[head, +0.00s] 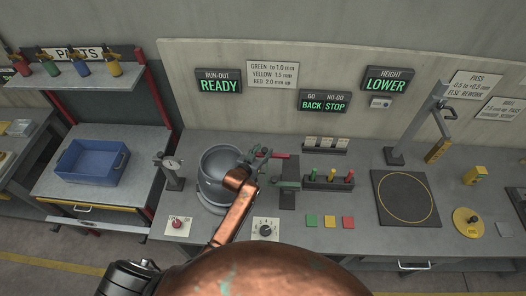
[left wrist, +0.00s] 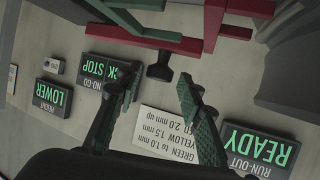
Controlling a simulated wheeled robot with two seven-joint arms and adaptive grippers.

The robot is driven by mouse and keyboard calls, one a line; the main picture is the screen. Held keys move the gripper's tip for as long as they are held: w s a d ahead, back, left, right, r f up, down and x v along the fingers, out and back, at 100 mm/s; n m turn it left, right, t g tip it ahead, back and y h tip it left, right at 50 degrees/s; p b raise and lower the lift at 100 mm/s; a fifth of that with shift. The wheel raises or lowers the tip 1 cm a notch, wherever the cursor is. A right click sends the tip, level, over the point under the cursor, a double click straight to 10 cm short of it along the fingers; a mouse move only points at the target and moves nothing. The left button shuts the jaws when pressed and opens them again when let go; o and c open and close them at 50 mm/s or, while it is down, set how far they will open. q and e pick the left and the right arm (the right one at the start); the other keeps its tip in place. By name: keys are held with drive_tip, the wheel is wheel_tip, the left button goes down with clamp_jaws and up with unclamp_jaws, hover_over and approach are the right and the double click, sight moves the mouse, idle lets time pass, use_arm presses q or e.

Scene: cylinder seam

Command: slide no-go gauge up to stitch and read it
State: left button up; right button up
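The grey cylinder (head: 222,166) stands upright on the bench, partly hidden by my left arm. A red bar with a dark knob, likely the no-go gauge (head: 280,156), lies beside its upper right; it crosses the top of the left wrist view (left wrist: 190,45). A green bar, likely the go gauge (left wrist: 125,18), lies next to it. My left gripper (head: 258,160) is at the cylinder's right side. In the left wrist view its fingers (left wrist: 158,82) are apart and empty, with the dark knob (left wrist: 159,71) just past the tips. The seam is hidden. My right gripper is out of view.
The sign (head: 324,101) reads GO BACK, NO-GO STOP; others read READY (head: 219,81) and LOWER (head: 388,80). A dial gauge (head: 172,172) stands left of the cylinder. A rack of coloured pegs (head: 328,180) stands right. The black mat (head: 405,190) is clear.

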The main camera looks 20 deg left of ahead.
use_arm(q)
drive_tip(key=shift+o, duration=0.3)
drive_tip(key=shift+d, duration=0.1)
drive_tip(key=v, duration=1.2)
drive_tip(key=shift+r, duration=0.15)
